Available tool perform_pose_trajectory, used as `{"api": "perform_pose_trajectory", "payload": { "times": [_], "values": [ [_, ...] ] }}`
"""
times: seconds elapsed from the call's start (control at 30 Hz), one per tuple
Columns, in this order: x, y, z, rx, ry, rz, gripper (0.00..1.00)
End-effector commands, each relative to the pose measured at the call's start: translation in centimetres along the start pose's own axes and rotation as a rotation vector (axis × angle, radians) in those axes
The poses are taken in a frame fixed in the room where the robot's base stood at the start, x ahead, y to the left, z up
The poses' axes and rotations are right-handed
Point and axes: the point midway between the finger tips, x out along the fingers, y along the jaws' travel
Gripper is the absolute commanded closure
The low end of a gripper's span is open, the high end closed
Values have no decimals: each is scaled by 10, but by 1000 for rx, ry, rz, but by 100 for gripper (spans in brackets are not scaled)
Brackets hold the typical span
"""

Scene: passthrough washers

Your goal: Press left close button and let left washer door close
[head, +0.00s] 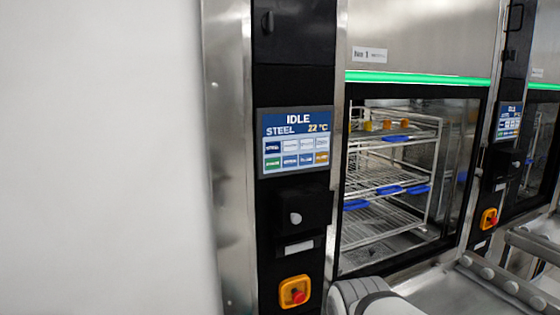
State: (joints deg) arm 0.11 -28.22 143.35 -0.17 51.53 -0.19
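The left washer's control panel (292,195) is a black column in a steel frame, left of the chamber. Its blue screen (295,140) reads "IDLE", "STEEL" and "22 °C", over two rows of small buttons. A green button (272,162) is at the lower left and an orange one (321,158) at the lower right; their labels are too small to read surely. The left washer's chamber (395,190) shows wire racks with blue and orange items. I cannot tell whether a glass door covers it. My gripper is not in view.
A green light strip (415,78) runs above the chamber. An orange emergency stop with a red knob (295,292) sits below the panel. A second washer screen (509,122) is at the right. A roller conveyor (500,285) stands at the lower right. A blank white wall (100,150) fills the left.

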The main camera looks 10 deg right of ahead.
Motion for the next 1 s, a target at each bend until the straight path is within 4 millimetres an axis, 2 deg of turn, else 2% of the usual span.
{"api": "perform_pose_trajectory", "payload": {
  "times": [0.03, 0.27, 1.0],
  "values": [
    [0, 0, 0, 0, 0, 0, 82],
    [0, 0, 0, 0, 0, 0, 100],
    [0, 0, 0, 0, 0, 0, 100]
  ]
}}
